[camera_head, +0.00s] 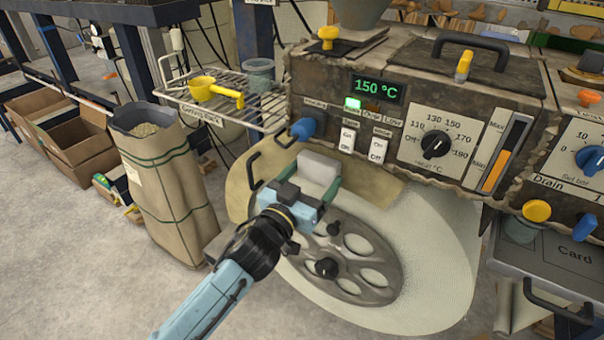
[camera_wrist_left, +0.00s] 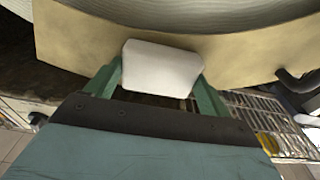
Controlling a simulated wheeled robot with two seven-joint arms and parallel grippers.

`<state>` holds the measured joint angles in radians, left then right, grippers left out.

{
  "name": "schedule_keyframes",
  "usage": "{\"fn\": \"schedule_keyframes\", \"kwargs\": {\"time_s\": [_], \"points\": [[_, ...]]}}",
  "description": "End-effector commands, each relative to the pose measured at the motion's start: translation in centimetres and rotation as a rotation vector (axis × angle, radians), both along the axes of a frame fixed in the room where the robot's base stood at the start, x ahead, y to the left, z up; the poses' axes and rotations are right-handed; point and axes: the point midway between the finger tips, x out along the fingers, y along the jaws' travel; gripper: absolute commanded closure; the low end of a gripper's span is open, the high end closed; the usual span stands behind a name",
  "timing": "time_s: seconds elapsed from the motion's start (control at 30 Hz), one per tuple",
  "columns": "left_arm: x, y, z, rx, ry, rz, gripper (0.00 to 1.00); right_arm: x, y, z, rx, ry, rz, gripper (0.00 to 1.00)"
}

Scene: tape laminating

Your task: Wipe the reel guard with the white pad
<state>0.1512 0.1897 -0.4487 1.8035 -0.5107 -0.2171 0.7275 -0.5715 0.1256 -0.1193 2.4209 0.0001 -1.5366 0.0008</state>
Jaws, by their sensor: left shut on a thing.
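The reel guard (camera_head: 240,190) is a tan curved plate around the upper left of the large reel, under the machine. It also shows as a tan band across the top of the left wrist view (camera_wrist_left: 240,55). My left gripper (camera_head: 317,176) is shut on the white pad (camera_head: 318,164), a rounded block between its green fingers. In the left wrist view the pad (camera_wrist_left: 162,68) lies over the guard's band; whether it touches cannot be told. The gripper hides part of the guard and reel. My right gripper is not in view.
The reel (camera_head: 350,262) with grey spokes and pale tape sits below the heated machine (camera_head: 330,75), which has knobs and switches. A black handle (camera_head: 254,170) stands at the guard's left. A wire rack (camera_head: 235,105) holds a yellow scoop (camera_head: 214,91). A sack (camera_head: 168,185) stands left.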

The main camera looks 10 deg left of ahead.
Motion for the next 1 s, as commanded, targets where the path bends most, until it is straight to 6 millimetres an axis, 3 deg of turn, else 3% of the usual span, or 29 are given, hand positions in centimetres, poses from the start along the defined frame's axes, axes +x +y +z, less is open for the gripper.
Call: {"fn": "schedule_keyframes", "kwargs": {"time_s": [0.37, 1.0], "points": [[-0.2, -0.6, 0.1, 0.000, -0.002, -0.001, 0.37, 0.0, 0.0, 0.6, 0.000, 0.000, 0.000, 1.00], [1.3, 3.0, 0.1, 0.003, -0.002, 0.002, 0.37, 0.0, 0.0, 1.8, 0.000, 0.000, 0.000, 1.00]]}}
